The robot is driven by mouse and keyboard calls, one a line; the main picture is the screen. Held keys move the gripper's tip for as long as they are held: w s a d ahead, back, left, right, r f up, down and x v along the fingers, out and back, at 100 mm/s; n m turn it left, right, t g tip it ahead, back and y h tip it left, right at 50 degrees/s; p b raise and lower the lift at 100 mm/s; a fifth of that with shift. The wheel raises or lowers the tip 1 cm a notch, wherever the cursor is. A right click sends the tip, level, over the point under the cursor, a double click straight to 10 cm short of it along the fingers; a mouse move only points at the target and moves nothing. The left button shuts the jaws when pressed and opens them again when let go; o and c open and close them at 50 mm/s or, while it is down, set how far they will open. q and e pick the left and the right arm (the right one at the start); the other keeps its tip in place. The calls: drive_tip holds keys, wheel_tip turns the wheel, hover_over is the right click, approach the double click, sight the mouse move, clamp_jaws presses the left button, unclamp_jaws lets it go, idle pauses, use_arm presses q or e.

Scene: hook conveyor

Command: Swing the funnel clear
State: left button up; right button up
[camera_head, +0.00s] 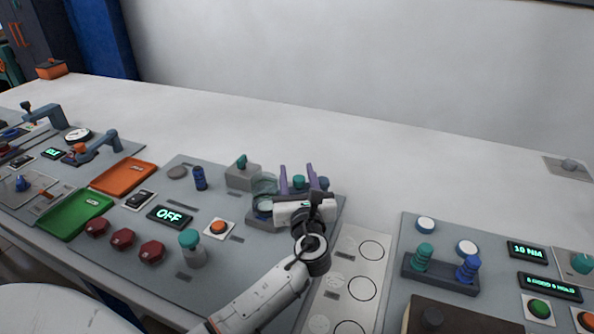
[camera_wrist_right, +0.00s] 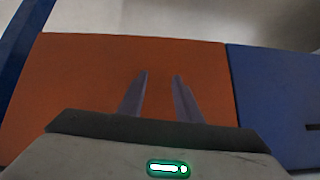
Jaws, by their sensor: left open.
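My left gripper (camera_head: 297,168) is open, with its two purple fingers apart over the back right of the grey panel. A pale see-through teal round piece (camera_head: 264,183), which looks like the funnel, stands just left of the fingers. It is partly hidden by my gripper and small in view, so I cannot tell whether they touch. A teal-topped piece (camera_head: 299,182) shows between and behind the fingers. My right gripper (camera_wrist_right: 160,76) shows only in the right wrist view, its fingers apart with nothing between them, over an orange surface (camera_wrist_right: 80,75).
A grey block with a teal knob (camera_head: 242,174) and a blue cylinder (camera_head: 199,178) stand left of my left gripper. A teal-capped jar (camera_head: 191,248) and red knobs (camera_head: 122,238) are nearer the front. The white table behind (camera_head: 350,145) is clear.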

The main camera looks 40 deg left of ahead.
use_arm(q)
drive_tip(key=shift+w+a, duration=0.4)
drive_tip(key=shift+w, duration=0.1)
clamp_jaws()
